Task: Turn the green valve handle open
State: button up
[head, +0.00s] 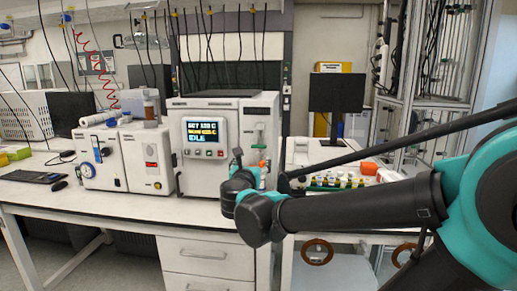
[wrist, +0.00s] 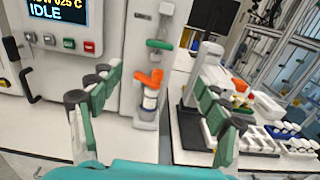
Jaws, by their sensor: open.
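The green valve handle (wrist: 160,44) is a short, roughly horizontal bar on the white front panel of the reactor unit, upper middle in the wrist view. In the head view it is small, on the unit's right side (head: 259,146). Below it, an orange clip (wrist: 151,79) sits on a clear vial (wrist: 150,98). My gripper (wrist: 155,82) is open and empty, with its green and black fingers spread either side of the vial in the picture. The handle appears beyond and above the fingertips, apart from them. In the head view my gripper (head: 248,168) is in front of the unit's right side, partly hidden by my arm.
The reactor unit (head: 186,104) has a screen reading IDLE (head: 205,132). Another white instrument (head: 110,158) stands to its left. To the right are a tray of vials (head: 335,182) and a dark monitor (head: 337,93). The white bench (head: 130,206) has clear room in front.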

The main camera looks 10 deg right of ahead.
aim_at(258, 147)
jog(key=x, duration=1.6)
jog(key=shift+w+d, duration=0.1)
jog(key=shift+w, duration=0.25)
jog(key=shift+c, duration=0.4)
jog(key=c, duration=1.1)
